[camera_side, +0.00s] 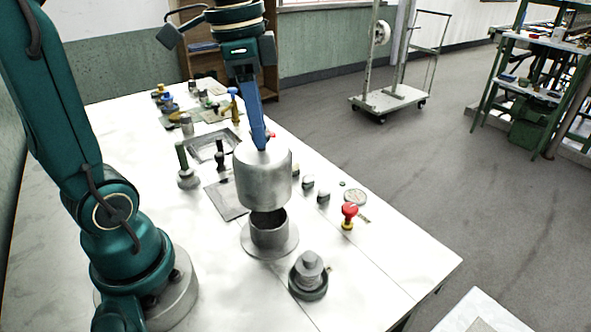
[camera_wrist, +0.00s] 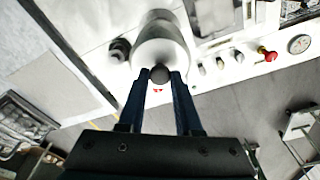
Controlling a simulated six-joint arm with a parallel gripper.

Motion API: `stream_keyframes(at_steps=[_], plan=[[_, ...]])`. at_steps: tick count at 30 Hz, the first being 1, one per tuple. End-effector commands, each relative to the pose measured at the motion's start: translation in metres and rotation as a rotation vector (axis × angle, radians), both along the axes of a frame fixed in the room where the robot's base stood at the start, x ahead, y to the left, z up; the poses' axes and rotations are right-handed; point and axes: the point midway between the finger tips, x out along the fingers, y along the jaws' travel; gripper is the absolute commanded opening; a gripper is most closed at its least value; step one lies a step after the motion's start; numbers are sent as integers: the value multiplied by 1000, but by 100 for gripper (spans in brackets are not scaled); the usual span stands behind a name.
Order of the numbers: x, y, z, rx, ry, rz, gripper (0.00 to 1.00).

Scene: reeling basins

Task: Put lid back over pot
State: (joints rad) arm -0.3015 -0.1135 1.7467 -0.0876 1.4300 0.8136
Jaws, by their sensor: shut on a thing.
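The lid (camera_side: 262,177) is a grey metal cylinder with a domed top and a knob, hanging roughly upright over the pot. The pot (camera_side: 268,232) is a short open metal cylinder on a wide round base, with its dark opening showing below the lid. A gap shows between the lid's lower edge and the pot's rim. My gripper (camera_side: 263,143) is shut on the lid's knob from above. In the wrist view, my gripper (camera_wrist: 160,78) has a finger on each side of the dark round knob, with the lid (camera_wrist: 160,45) beyond it; the pot is hidden there.
A dark round dish with stacked grey weights (camera_side: 309,275) stands just in front of the pot. A red knob (camera_side: 349,211) and small capped pieces stand to the right. A dark square plate (camera_side: 227,198) lies to the left. The table's front is clear.

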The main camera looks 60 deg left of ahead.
Motion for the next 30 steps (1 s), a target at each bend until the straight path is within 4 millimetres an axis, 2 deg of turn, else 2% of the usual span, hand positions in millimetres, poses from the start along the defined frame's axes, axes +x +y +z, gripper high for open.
stream_keyframes(at_steps=[5, 18, 30], plan=[[0, -5, -4, 1, -5, -24, 0], [0, -5, -34, 1, -5, -21, 0], [1, -4, -39, 1, -7, -21, 0]])
